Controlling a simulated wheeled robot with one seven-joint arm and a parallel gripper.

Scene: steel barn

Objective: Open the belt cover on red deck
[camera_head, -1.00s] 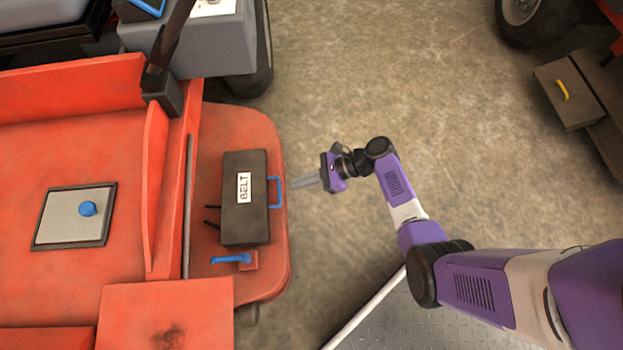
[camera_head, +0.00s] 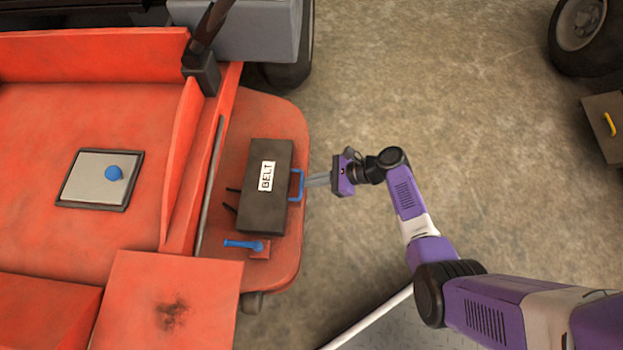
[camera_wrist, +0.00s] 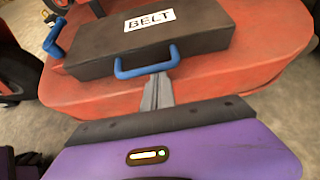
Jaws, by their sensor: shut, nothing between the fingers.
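The belt cover (camera_head: 264,205) is a dark box with a white BELT label, lying shut on the red deck (camera_head: 285,115). A blue handle (camera_head: 298,185) sticks out from its right side. My gripper (camera_head: 308,181) is shut and empty, with its fingertips right at the handle. In the wrist view the cover (camera_wrist: 105,47) is ahead, and the blue handle (camera_wrist: 147,66) lies just past my fingertips (camera_wrist: 158,78). I cannot tell whether the fingertips touch the handle or lie under it.
A blue lever (camera_head: 243,244) sits on the deck below the cover. A grey panel with a blue knob (camera_head: 114,173) is farther left. A wheel (camera_head: 578,27) and a box with a yellow handle (camera_head: 610,124) stand at the right. Bare floor (camera_head: 440,100) lies between.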

